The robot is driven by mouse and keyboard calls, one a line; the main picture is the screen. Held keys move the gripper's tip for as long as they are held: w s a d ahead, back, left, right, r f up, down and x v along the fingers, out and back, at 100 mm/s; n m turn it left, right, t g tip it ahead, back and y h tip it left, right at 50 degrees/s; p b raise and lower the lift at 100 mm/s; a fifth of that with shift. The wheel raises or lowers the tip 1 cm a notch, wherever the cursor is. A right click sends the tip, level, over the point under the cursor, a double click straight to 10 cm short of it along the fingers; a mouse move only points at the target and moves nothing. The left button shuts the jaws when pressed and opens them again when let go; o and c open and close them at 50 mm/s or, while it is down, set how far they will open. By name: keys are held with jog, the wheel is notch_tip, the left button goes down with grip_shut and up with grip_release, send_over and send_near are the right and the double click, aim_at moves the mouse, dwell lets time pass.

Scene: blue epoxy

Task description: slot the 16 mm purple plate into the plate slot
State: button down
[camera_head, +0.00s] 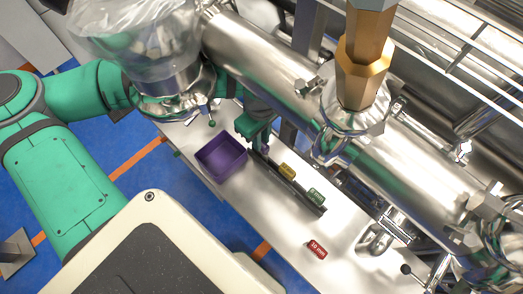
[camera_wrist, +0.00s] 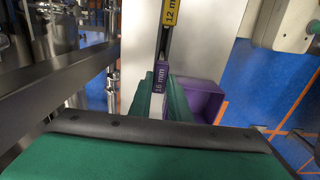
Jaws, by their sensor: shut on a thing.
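My gripper (camera_head: 262,146) is at the upper left end of the dark rack (camera_head: 304,200). In the wrist view its green fingers (camera_wrist: 167,100) are shut on the purple plate (camera_wrist: 159,78), whose label reads 16 mm. Only a small purple part of the plate shows beside the fingers in the head view. The plate lines up with the rack and the yellow 12 mm plate (camera_wrist: 171,15). The plate slot under it is hidden by the fingers, so I cannot tell how deep the plate sits.
The yellow plate (camera_head: 287,171) and a green plate (camera_head: 315,196) stand along the rack. A red 30 mm plate (camera_head: 317,249) lies on the pale bench. A purple bin (camera_head: 221,155) stands just left of my gripper. A large steel pipe (camera_head: 262,58) runs behind the rack.

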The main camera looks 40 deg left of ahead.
jog(key=shift+r, duration=3.2)
